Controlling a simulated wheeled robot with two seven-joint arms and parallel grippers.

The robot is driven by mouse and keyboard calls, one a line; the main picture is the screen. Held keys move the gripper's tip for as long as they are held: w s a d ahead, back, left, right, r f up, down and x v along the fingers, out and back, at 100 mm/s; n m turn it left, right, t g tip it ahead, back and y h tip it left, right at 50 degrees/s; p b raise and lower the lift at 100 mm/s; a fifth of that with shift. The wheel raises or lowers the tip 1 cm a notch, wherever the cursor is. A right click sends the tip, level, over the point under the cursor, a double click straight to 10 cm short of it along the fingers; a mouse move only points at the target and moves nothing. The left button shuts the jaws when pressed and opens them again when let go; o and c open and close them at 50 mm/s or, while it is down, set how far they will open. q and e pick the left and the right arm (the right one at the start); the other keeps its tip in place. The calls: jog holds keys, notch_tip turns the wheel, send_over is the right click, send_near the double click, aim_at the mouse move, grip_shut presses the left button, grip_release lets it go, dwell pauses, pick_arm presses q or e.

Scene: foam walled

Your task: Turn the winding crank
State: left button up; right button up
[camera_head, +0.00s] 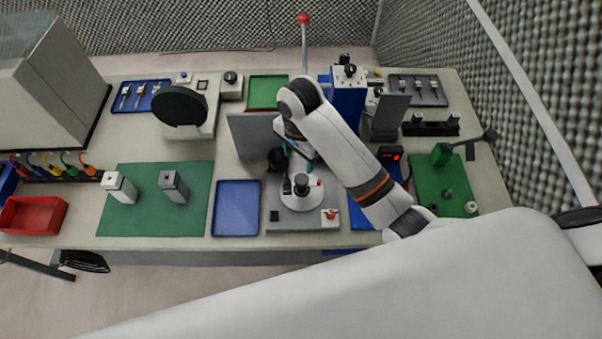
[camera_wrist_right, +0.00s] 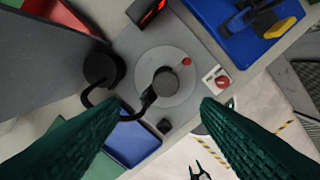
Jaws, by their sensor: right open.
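A grey station (camera_head: 282,222) stands at the front middle of the bench. On it is a pale round disk (camera_head: 290,199) with a dark central hub (camera_wrist_right: 166,82), which I take as the winding crank. A red dot (camera_wrist_right: 187,61) marks the disk's edge. A curved black piece (camera_wrist_right: 92,93) runs from beside the hub to a black cylinder (camera_wrist_right: 101,68); whether it is a cable or rigid is unclear. My right gripper (camera_wrist_right: 163,106) is open and empty above the station, its green fingers on either side of the hub, apparently not touching it. My left gripper is not in view.
A red button on a white box (camera_wrist_right: 217,78) and a small black knob (camera_wrist_right: 165,126) sit on the station. A grey upright panel (camera_head: 250,136) stands behind it. A blue tray (camera_head: 237,211) lies left, and a green mat (camera_head: 146,207) beyond that.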

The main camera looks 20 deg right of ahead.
jog(key=shift+f, duration=0.45)
send_over(302, 178)
notch_tip(302, 178, down, 4)
jog(key=shift+s+f, duration=0.1)
notch_tip(302, 178, down, 3)
jog(key=shift+f, duration=0.1)
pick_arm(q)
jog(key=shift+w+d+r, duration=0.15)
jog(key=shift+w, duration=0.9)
pick_arm(e)
jog(key=shift+f, duration=0.4)
jog(key=shift+c, duration=0.5)
jog(key=c, duration=0.9)
